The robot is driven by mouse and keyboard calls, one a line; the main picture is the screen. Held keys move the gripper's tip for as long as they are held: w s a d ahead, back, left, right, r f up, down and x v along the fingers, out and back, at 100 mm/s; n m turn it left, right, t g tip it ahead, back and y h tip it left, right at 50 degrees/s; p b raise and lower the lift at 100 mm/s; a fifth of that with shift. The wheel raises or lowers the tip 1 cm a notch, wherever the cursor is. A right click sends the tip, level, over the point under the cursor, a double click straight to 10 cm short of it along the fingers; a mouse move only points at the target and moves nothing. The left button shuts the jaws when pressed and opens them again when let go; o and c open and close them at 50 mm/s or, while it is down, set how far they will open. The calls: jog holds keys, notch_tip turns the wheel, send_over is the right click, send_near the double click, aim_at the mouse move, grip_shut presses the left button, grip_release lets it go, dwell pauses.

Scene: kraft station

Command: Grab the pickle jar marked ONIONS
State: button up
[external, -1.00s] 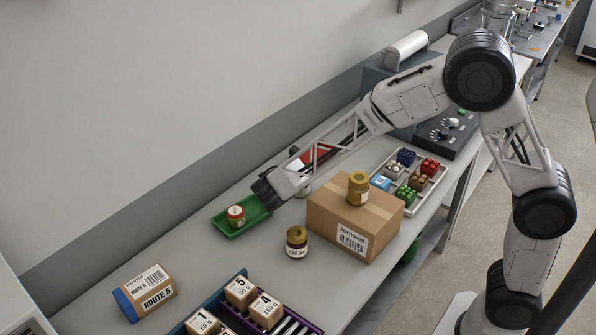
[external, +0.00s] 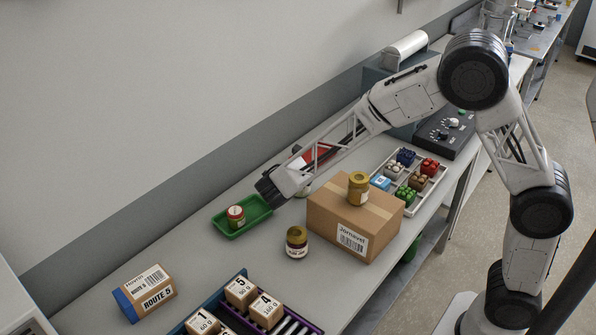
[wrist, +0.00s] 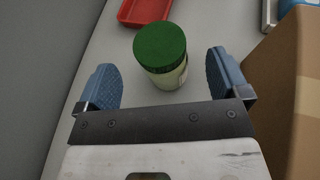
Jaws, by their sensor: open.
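In the wrist view a jar with a green lid (wrist: 161,50) and pale contents stands upright ahead, between my gripper's (wrist: 160,66) two open blue fingers. The fingers are apart from it and empty. Its label is mostly turned away and I cannot read it. In the external view my gripper (external: 270,188) largely hides this jar. Other jars there are a red-lidded one (external: 236,218) in a green tray, a dark one with an olive lid (external: 297,243) on the bench, and a yellowish one (external: 358,190) on the cardboard box. None of their labels reads clearly.
The cardboard box (external: 345,220) stands close on the right, also in the wrist view (wrist: 291,105). The green tray (external: 257,212) lies beside my gripper. A red tray (wrist: 143,12) is beyond the green-lidded jar. The wall runs along the left.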

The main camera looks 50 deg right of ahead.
jog(key=shift+x, duration=2.6)
jog(key=shift+r, duration=0.2)
jog(key=c, duration=1.7)
jog(key=shift+r, duration=0.1)
jog(key=shift+r, duration=4.95)
